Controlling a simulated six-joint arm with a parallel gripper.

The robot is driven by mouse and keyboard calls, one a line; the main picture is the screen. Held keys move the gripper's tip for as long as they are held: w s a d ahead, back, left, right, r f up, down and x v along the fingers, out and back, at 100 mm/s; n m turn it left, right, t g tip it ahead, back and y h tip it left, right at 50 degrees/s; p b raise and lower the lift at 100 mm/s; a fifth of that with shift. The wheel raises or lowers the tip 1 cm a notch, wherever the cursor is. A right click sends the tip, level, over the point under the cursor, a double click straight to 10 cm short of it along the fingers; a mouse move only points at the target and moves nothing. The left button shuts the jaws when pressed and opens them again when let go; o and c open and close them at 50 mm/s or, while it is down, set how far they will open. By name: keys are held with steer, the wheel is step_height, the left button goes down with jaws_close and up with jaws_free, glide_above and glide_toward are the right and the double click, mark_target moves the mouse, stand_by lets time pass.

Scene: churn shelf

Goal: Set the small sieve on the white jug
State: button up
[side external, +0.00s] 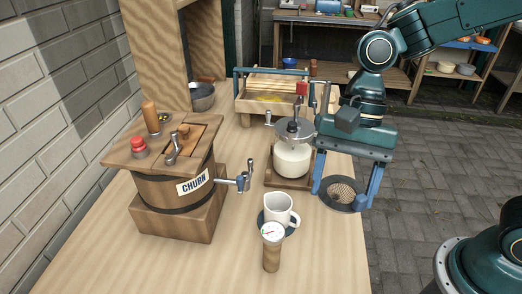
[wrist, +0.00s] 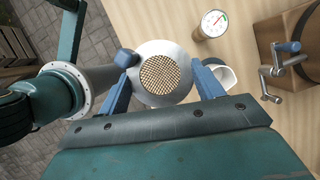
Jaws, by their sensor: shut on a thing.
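The small sieve (side external: 342,189) is a round grey dish with a perforated mesh centre. My gripper (side external: 344,196) is shut on it, with one blue finger at each side of its rim. In the wrist view the sieve (wrist: 148,52) lies between the fingers of my gripper (wrist: 161,66), its mesh facing the camera. The white jug (side external: 279,210) stands upright on a dark round coaster (side external: 262,222), left of the sieve and apart from it.
A dial thermometer (side external: 271,248) with a wooden handle stands in front of the jug. A glass churn jar (side external: 293,158) with a metal lid is close behind, left of my gripper. The wooden churn (side external: 172,185) reaches its crank toward the jug. The table's right edge lies near the sieve.

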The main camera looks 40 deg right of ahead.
glide_above(280, 193)
steer(key=s+a, duration=0.1)
steer(key=s, duration=0.1)
steer(key=shift+m, duration=0.4)
steer(key=f, duration=0.4)
steer(key=shift+w+a+f, duration=0.2)
steer(key=shift+w+f, duration=0.05)
steer(key=shift+f, duration=0.2)
steer(key=shift+f, duration=2.1)
steer(key=shift+f, duration=1.55)
steer(key=shift+r, duration=0.1)
stand_by(0.5)
steer(key=o, duration=1.1)
steer(key=shift+c, duration=0.2)
steer(key=c, duration=0.4)
